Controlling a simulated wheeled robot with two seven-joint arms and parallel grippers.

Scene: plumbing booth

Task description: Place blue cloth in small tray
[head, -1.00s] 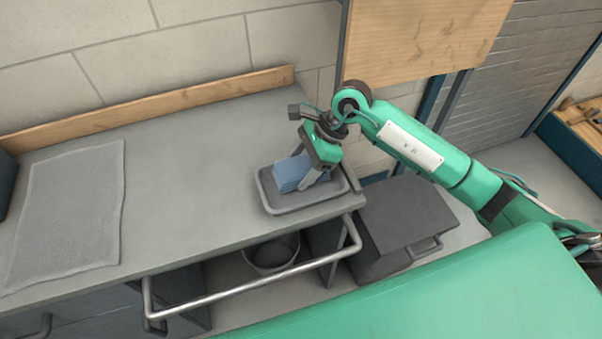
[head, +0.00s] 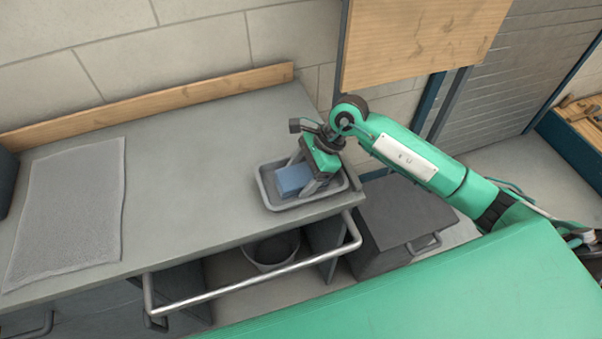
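The blue cloth (head: 292,180), a folded block, lies inside the small grey tray (head: 268,203) at the right end of the grey counter. My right gripper (head: 306,176) reaches down into the tray from the upper right, at the cloth's right end. Its fingers look spread apart, one on the near side and one on the far side, and they partly hide that end of the cloth. Whether a finger still touches the cloth is not clear. My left gripper is not in view.
A grey mat (head: 68,212) lies on the left of the counter (head: 190,190), with clear surface between it and the tray. A metal rail (head: 255,275) runs along the front. A bucket (head: 272,250) stands below, and a dark cabinet (head: 400,220) stands right of the counter.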

